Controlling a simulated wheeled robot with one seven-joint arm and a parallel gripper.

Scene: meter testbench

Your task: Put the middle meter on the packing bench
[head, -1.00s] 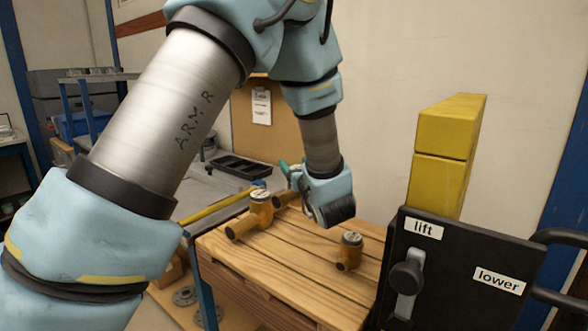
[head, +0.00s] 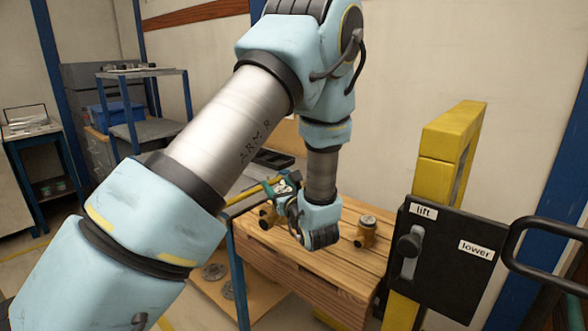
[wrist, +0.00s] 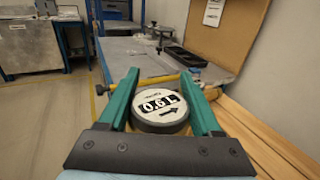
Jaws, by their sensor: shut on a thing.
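My gripper (head: 281,185) is shut on a meter with a round white dial. In the wrist view the meter's dial (wrist: 160,106) sits between the green fingers, with a volume label and an arrow on it. Another brass-coloured meter (head: 366,231) stands on the slatted wooden surface to the right of my gripper. A brass-coloured body (head: 267,215) shows just left of my gripper, partly hidden; I cannot tell whether it belongs to the held meter or another. No bench in view is labelled as the packing bench.
A grey bench (wrist: 128,46) with a black tray (wrist: 181,57) lies beyond the slatted wood (head: 300,262). A yellow bar (wrist: 150,80) runs between them. A lift/lower panel (head: 447,246) stands at right. A blue-framed cart (head: 148,131) stands at back left.

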